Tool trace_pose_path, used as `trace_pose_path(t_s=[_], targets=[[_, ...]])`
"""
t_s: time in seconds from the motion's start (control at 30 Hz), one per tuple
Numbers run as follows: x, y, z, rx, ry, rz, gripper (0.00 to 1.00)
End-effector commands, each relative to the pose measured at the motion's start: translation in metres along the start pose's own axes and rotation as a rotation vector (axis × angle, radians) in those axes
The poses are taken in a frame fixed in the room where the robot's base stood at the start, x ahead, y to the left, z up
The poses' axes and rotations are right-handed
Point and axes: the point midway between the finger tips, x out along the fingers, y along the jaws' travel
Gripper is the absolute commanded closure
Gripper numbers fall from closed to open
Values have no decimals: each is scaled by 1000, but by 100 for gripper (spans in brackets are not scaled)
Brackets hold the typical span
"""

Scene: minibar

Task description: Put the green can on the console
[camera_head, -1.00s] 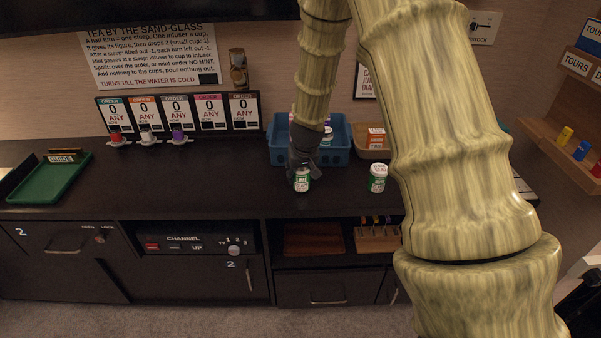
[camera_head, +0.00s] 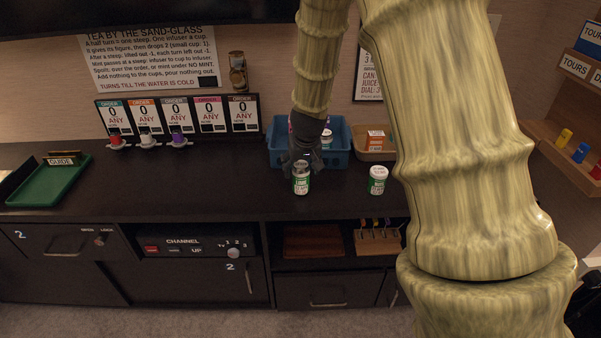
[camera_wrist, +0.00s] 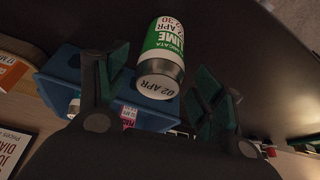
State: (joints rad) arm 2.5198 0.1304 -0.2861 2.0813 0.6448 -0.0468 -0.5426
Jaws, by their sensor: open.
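A green and white can (camera_head: 301,179) with a silver top stands upright on the dark console (camera_head: 230,185), near its front edge. In the wrist view the can (camera_wrist: 162,58) reads "LIME" and "02 APR", and it lies ahead of and between the finger lines. My gripper (camera_head: 302,160) is just behind and above the can in the head view. In the wrist view its two fingers (camera_wrist: 160,85) are spread apart with nothing gripped. A second green and white can (camera_head: 377,180) with a white top stands to the right on the console.
A blue bin (camera_head: 345,150) holding some items stands behind my gripper, with a tan box (camera_head: 375,145) beside it. A green tray (camera_head: 55,185) lies far left. Several order cards (camera_head: 177,113) stand at the back. The console's left middle is clear.

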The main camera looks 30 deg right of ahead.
Motion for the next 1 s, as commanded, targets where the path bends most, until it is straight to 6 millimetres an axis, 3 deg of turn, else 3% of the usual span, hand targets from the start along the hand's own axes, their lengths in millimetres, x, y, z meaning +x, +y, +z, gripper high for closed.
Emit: trace_pose_path(t_s=[0.2, 0.4, 0.67, 1.0], targets=[[-35, 0, -1, -1, 3, 1, 32], [-56, 0, 0, -1, 1, 0, 32], [-65, 0, 0, 0, 0, 0, 32], [-60, 0, 5, -4, -7, 5, 32]])
